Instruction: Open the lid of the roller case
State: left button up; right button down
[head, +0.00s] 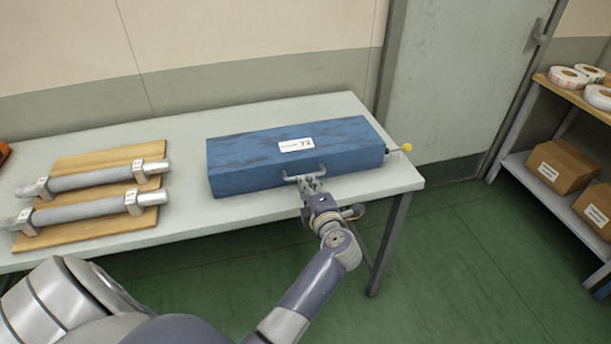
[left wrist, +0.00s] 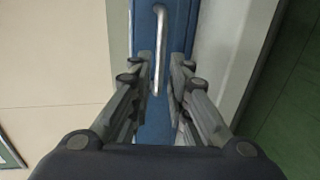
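The blue roller case (head: 290,155) lies on the table, with a white label on its top. Its lid looks shut; I cannot make out a seam. A metal bar handle (head: 320,168) is on the case's front face, and it also shows in the left wrist view (left wrist: 160,45). My left gripper (head: 306,182) is at the handle from the front. In the left wrist view its two fingers (left wrist: 161,80) are apart, with the handle's near end between them and a gap beside the bar. My right gripper is not in view.
The table (head: 240,224) has free room left of the case. Two grey rollers (head: 95,178) lie in holders on a wooden board (head: 110,156). A yellow-knobbed rod (head: 406,148) is at the case's right end. Shelves with cardboard boxes (head: 563,167) stand at the right.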

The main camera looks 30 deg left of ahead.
aim_at(298, 155)
pick_arm(q)
jog(key=x, duration=0.5)
jog(key=shift+w+a+f, duration=0.1)
jog(key=shift+w+a, duration=0.1)
jog(key=shift+w, duration=0.05)
grip_shut()
